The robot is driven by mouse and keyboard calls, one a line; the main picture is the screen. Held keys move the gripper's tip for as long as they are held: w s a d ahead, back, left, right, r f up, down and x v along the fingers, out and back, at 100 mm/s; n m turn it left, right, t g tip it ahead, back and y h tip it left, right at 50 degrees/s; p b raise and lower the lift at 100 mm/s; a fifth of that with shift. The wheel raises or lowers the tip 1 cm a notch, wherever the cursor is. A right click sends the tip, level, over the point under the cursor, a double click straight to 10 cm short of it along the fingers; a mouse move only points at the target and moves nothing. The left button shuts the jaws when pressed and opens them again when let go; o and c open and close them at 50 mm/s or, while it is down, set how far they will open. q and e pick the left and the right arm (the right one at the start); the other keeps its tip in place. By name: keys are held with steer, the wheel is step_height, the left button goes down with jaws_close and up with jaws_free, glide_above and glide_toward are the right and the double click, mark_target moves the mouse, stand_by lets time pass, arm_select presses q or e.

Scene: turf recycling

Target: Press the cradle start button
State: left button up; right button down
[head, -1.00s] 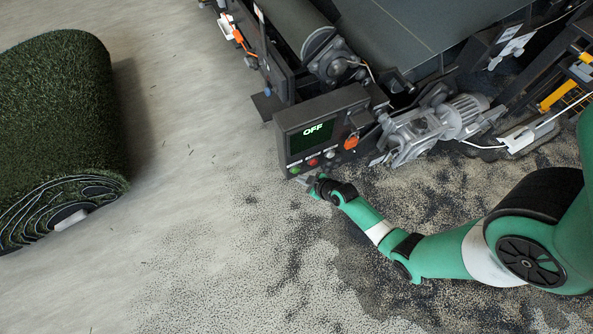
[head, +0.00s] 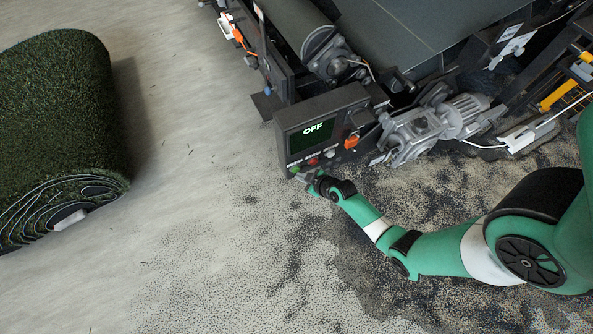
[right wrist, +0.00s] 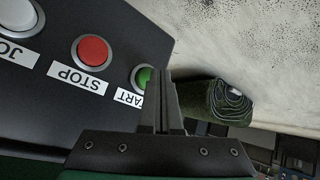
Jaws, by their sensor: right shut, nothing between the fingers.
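The control box (head: 333,120) stands on the front of the machine, and its screen (head: 311,135) reads OFF. The green start button (head: 294,169) sits at the left end of the button row. In the right wrist view the green button (right wrist: 143,77) is partly hidden behind my fingers, above a label whose visible part reads ART. My right gripper (head: 300,178) is shut and empty, with its tips at or just in front of the green button; I cannot tell whether they touch it. In the right wrist view the closed fingertips (right wrist: 160,75) overlap the button's right edge. My left gripper is not in view.
A red STOP button (right wrist: 92,50) and a white button (right wrist: 18,14) labelled JO… sit beside the green one. An orange-red knob (head: 351,142) is on the box's right. A turf roll (head: 60,120) lies at the left; bare floor lies between.

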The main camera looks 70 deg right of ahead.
steer(key=shift+w+d, duration=0.25)
steer(key=shift+w, duration=0.05)
stand_by(0.4)
steer(key=shift+s+a, duration=0.1)
steer(key=shift+s, duration=0.05)
steer(key=shift+s+a, duration=0.45)
steer(key=s+a+p, duration=0.1)
steer(key=s+a, duration=0.1)
steer(key=s+a+p, duration=0.1)
steer(key=s+a, duration=0.1)
steer(key=shift+s+p, duration=0.25)
steer(key=shift+p, duration=0.05)
steer(key=shift+r, duration=0.15)
stand_by(0.7)
